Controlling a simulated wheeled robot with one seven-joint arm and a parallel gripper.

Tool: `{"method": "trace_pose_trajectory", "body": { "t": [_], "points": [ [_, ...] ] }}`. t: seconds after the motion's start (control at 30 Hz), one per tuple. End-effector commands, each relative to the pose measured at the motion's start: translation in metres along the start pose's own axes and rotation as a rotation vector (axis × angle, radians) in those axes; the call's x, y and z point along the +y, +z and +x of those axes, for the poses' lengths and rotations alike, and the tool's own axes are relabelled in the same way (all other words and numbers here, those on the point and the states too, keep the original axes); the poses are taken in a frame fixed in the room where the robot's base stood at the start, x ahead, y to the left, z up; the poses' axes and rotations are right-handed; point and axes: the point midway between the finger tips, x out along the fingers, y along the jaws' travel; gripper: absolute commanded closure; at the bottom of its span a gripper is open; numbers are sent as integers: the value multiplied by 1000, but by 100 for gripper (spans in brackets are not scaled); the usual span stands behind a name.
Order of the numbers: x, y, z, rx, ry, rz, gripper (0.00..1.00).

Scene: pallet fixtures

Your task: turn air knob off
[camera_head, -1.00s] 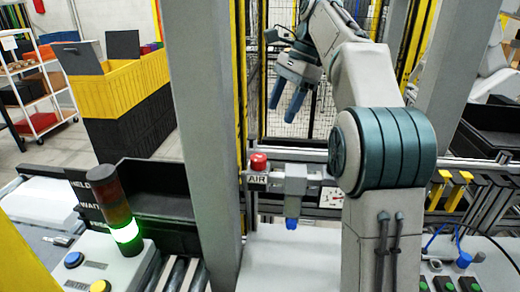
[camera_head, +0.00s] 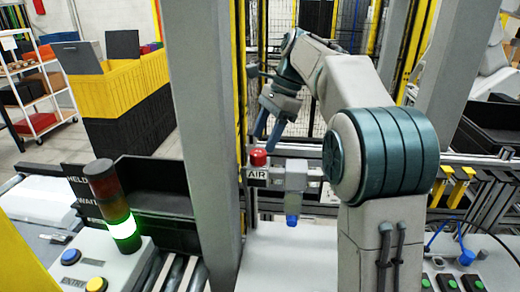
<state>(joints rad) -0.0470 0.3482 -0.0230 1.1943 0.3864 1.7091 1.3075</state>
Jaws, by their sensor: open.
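The red air knob (camera_head: 258,157) sits on top of a small fitting with a white-on-dark AIR label (camera_head: 257,174), beside the grey post. A grey valve body with a blue bowl (camera_head: 292,208) is joined to its right. My gripper (camera_head: 267,138) points down with its two fingers apart, just above and slightly right of the red knob in the picture. The fingertips look close to the knob. I cannot tell whether they touch it or stand in front of or behind it. Nothing is held between the fingers.
The thick grey post (camera_head: 208,140) stands just left of the knob. A signal tower (camera_head: 114,205) with a lit green band stands at left on a button box. Yellow hooks (camera_head: 460,187) hang on a rail at right. Yellow-black crates (camera_head: 125,100) stand farther back.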

Motion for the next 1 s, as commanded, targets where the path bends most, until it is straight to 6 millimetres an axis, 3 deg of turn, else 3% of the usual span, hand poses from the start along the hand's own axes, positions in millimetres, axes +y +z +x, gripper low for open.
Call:
{"method": "trace_pose_trajectory", "body": {
  "t": [0.3,0.67,0.83,1.0],
  "points": [
    [1,0,34,0,1,0,41],
    [0,0,38,1,-1,0,41],
    [0,0,38,1,-1,0,86],
    [0,0,38,1,-2,3,86]
  ]
}}
